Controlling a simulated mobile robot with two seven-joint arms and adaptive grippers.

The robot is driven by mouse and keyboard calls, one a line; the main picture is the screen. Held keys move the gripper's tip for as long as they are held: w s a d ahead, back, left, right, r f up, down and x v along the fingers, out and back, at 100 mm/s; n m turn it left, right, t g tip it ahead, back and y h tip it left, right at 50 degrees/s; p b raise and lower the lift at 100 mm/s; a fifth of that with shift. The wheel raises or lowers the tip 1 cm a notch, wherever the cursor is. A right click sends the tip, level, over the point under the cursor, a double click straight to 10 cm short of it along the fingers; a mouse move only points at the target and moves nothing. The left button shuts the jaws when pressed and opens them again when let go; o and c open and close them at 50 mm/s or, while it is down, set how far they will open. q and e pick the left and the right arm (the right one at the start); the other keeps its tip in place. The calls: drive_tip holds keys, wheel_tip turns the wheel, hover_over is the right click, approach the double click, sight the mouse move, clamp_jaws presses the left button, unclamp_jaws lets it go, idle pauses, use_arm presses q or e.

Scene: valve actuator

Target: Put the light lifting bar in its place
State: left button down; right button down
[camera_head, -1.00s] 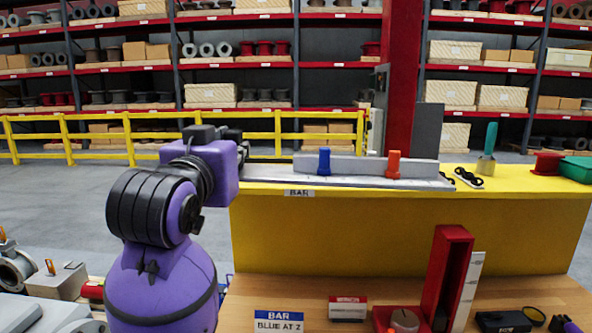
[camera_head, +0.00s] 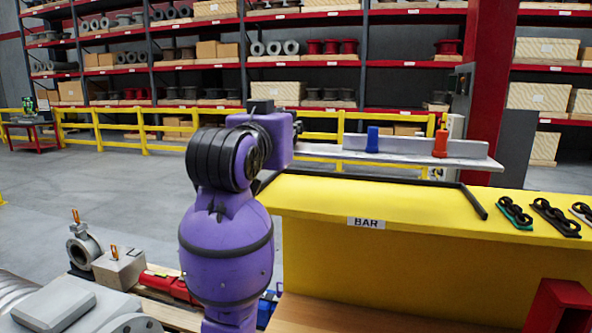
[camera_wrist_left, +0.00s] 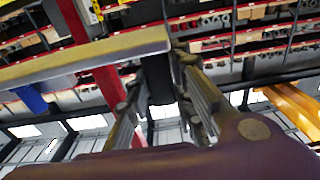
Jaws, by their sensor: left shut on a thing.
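The light grey lifting bar (camera_head: 405,156), with a blue fitting (camera_head: 373,140) and an orange-red fitting (camera_head: 440,144) on it, is beyond or above the far part of the yellow bench (camera_head: 400,262). My left gripper (camera_wrist_left: 165,90) is shut on the bar, whose pale edge (camera_wrist_left: 85,58) crosses the left wrist view. In the head view its fingers are hidden behind my purple wrist. A black-edged outline on the bench top (camera_head: 390,197) lies behind the BAR label (camera_head: 366,223) and looks empty where visible. The right gripper is out of view.
Several shackles (camera_head: 555,216) lie on the bench's right side. A red holder (camera_head: 560,306) stands at the lower right. Metal valve parts (camera_head: 118,268) are at the lower left. A yellow railing (camera_head: 100,130) and shelves are behind.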

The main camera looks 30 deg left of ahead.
use_arm(q)
drive_tip(key=w+a+f, duration=0.1)
drive_tip(key=w+f, duration=0.1)
drive_tip(key=w+a+f, duration=0.1)
drive_tip(key=w+f, duration=0.1)
drive_tip(key=w+a+f, duration=0.2)
drive_tip(key=shift+a+f, duration=0.1)
drive_tip(key=shift+f, duration=0.15)
drive_tip(key=shift+w+a+f, duration=0.1)
drive_tip(key=shift+w+f, duration=0.05)
drive_tip(key=shift+f, duration=0.45)
drive_tip(key=shift+w+a+f, duration=0.1)
drive_tip(key=shift+f, duration=1)
drive_tip(key=shift+f, duration=0.15)
drive_tip(key=c, duration=1.8)
unclamp_jaws()
drive_tip(key=shift+f, duration=0.15)
drive_tip(key=shift+o, duration=1.3)
